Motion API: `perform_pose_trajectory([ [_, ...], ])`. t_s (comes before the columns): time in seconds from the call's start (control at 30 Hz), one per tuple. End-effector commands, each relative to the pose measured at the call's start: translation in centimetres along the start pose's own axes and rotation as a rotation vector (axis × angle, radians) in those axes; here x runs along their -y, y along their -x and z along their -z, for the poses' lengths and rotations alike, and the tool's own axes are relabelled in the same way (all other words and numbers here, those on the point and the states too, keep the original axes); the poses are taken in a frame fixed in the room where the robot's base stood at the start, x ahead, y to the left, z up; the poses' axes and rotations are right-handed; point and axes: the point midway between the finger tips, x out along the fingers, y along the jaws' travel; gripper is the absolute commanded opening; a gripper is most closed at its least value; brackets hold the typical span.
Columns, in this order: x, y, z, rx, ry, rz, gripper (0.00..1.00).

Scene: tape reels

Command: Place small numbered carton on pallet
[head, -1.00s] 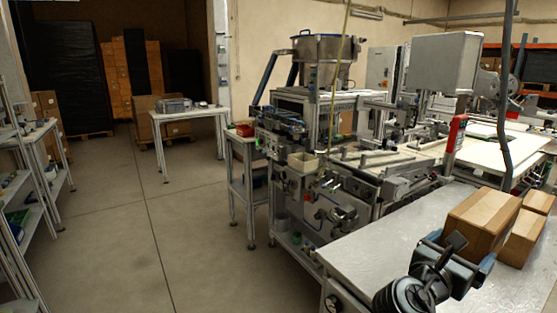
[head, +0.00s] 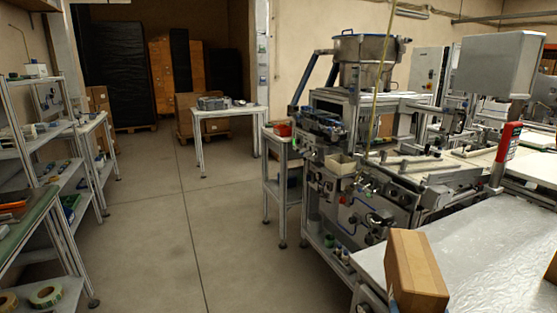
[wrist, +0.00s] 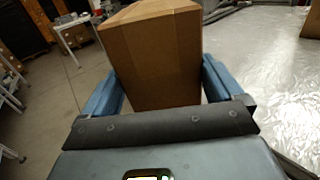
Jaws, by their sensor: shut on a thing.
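A small brown carton (head: 415,270) shows at the lower right of the head view, in front of the metal table. In the wrist view the carton (wrist: 155,55) stands between the two blue fingers of my gripper (wrist: 160,88), which is shut on it. No number shows on the faces in view. Pallets show far back in the storage bay: one under black-wrapped stacks (head: 137,127) and one under a low carton (head: 207,136). I cannot tell which pallet the task means.
The metal table (head: 490,240) and the machine (head: 375,150) stand on the right. Shelves with reels (head: 45,150) line the left. A small white table (head: 232,112) stands before the bay. The grey floor (head: 165,230) between them is clear.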

Motion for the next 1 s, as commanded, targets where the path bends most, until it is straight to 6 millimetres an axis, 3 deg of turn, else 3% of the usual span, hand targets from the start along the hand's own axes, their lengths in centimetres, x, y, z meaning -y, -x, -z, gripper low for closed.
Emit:
perform_pose_trajectory([
  [0.43, -4.0, 3.4, 2.4, 0.001, -0.003, -0.195, 0.41],
  [0.7, -7.1, 6.5, 3.8, 0.002, 0.0, -0.338, 0.41],
  [1.0, -7.1, 6.5, 7.2, 0.004, 0.0, -0.341, 0.41],
])
